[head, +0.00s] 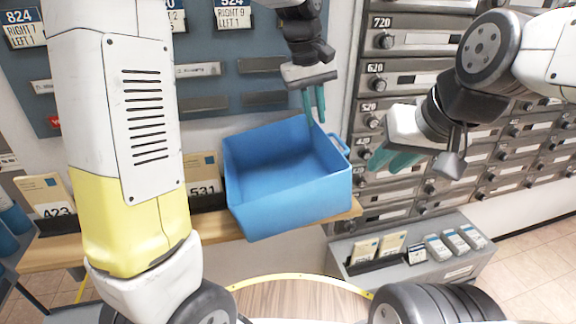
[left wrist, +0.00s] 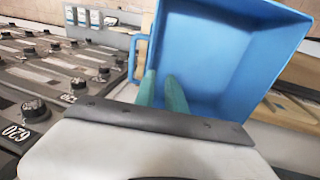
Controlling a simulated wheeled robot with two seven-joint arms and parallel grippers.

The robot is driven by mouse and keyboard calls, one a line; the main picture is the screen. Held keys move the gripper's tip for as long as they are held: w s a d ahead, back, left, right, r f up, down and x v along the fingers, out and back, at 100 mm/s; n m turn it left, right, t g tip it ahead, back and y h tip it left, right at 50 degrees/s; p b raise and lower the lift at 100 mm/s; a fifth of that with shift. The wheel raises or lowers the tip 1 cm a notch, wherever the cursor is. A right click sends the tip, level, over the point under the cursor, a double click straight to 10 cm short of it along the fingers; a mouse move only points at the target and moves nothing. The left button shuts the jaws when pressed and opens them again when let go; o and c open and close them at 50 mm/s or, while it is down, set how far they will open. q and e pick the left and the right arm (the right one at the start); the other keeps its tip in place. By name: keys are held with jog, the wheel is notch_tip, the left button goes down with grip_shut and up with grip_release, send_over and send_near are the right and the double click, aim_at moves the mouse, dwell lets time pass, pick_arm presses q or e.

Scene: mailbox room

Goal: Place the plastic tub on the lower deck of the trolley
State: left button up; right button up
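The plastic tub (head: 288,198) is a blue open box with a side handle, in the middle of the head view at the wooden shelf. It looks empty and slightly tilted. Whether its base rests on the shelf is hidden. My left gripper (head: 314,112) points down at the tub's back right corner. Its teal fingers are close together at the rim; they look closed on the wall. In the left wrist view the fingers (left wrist: 162,90) lie beside the tub's handle, and the tub (left wrist: 225,55) opens beyond them. My right gripper (head: 392,158) is open and empty, right of the tub. I cannot make out the trolley.
The wooden shelf (head: 215,229) runs below the tub, with labelled card holders (head: 200,172) on it. Locker drawers (head: 420,70) fill the wall at right. A grey unit (head: 408,262) with cards and small devices stands at lower right. A round wooden surface (head: 300,300) lies in front.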

aim_at(328, 160)
pick_arm(q)
jog(key=d+f, duration=0.1)
jog(key=f, duration=0.3)
jog(key=w+d+f, duration=0.1)
jog(key=d+f, duration=0.1)
jog(key=f, duration=0.2)
jog(key=w+d+f, duration=0.1)
jog(key=f, duration=0.4)
jog(key=shift+d, duration=0.2)
grip_shut()
jog(key=shift+w, duration=0.1)
dwell(1.0)
